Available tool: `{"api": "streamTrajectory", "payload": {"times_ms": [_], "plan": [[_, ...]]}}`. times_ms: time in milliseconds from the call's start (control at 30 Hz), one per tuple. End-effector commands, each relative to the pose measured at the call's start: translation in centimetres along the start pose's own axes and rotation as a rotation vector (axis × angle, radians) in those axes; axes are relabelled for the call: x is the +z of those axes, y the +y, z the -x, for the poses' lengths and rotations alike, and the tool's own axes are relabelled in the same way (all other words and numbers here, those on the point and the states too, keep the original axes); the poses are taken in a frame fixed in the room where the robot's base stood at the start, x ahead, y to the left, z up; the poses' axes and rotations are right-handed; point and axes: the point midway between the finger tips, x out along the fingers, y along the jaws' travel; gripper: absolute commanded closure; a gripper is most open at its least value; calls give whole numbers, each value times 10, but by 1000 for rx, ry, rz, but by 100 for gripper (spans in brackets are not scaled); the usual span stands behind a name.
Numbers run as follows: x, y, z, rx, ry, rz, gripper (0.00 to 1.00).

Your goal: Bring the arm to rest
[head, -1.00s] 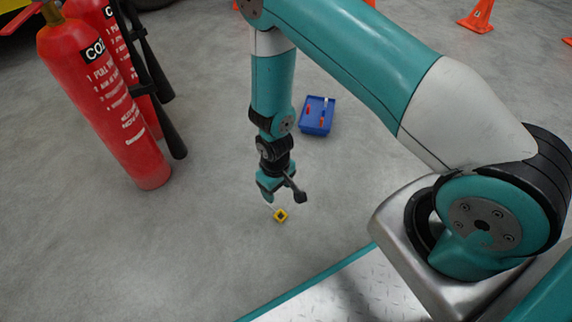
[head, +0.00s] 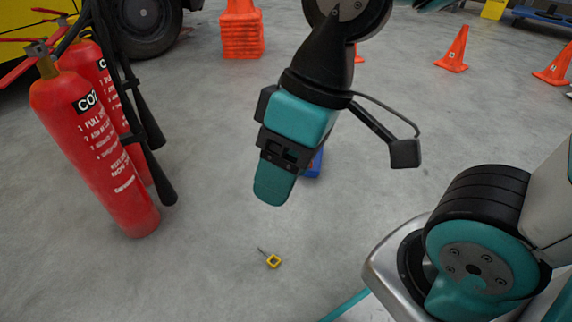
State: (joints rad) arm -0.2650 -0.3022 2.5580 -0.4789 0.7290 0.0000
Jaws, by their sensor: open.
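My gripper (head: 272,190) hangs in the middle of the head view, raised above the floor, with its teal end pointing down. It is open, and nothing shows between its jaws. A small yellow square ring with a thin pin (head: 273,261) lies on the grey floor, below and apart from my gripper. A blue tray (head: 316,164) on the floor is mostly hidden behind my gripper; its contents cannot be seen now.
Two red CO2 extinguishers (head: 95,150) with black horns stand at the left. Orange cones (head: 453,50) stand at the back right, and a stack of orange cones (head: 242,35) at the back. A yellow vehicle's wheel (head: 150,22) is at the back left.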

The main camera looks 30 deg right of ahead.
Motion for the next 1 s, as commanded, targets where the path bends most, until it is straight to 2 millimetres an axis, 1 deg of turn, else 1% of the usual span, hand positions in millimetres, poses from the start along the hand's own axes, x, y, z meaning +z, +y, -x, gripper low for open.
{"api": "streamTrajectory", "payload": {"times_ms": [333,467,567,667,767,800,967,1000], "plan": [[1,-2,3,0,1,3,40],[-2,-6,16,0,1,3,40],[-6,-12,37,0,2,3,40],[-13,-21,67,0,2,3,40],[-21,-32,102,0,2,3,40],[-24,-37,117,1,2,3,40],[-36,-55,173,1,2,3,40],[-40,-59,187,1,2,3,40]]}}
